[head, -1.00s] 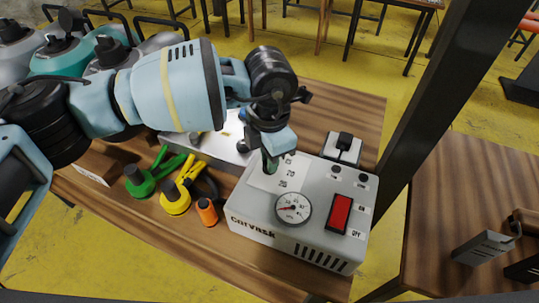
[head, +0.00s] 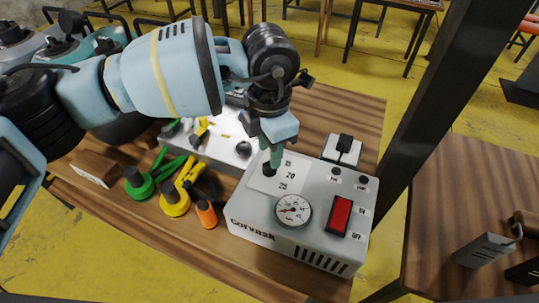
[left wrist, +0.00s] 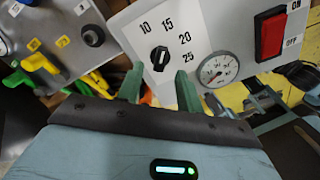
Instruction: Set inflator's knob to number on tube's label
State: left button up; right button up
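The grey inflator (head: 290,248) stands on the wooden table, with a number panel reading 10, 15, 20 and 25. Its black knob (left wrist: 160,58) sits below these numbers in the left wrist view and is partly hidden by my gripper in the head view (head: 269,168). A white mark on the knob faces roughly up toward 10 and 15; its exact setting is unclear. My left gripper (head: 276,155) is over the panel. Its green fingertips (left wrist: 158,82) are apart, below the knob in the wrist view, with nothing between them. I cannot make out the tube's label. My right gripper is out of view.
A round gauge (head: 293,210) and red switch (head: 339,215) are on the inflator. Green (head: 139,184), yellow (head: 174,200) and orange (head: 206,214) fittings lie left of it. A white panel device (head: 222,140) is behind. A dark post (head: 432,90) rises at right.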

pick_arm(q)
notch_tip(320, 180, up, 4)
jog(key=shift+f, duration=0.25)
jog(key=shift+r, duration=0.35)
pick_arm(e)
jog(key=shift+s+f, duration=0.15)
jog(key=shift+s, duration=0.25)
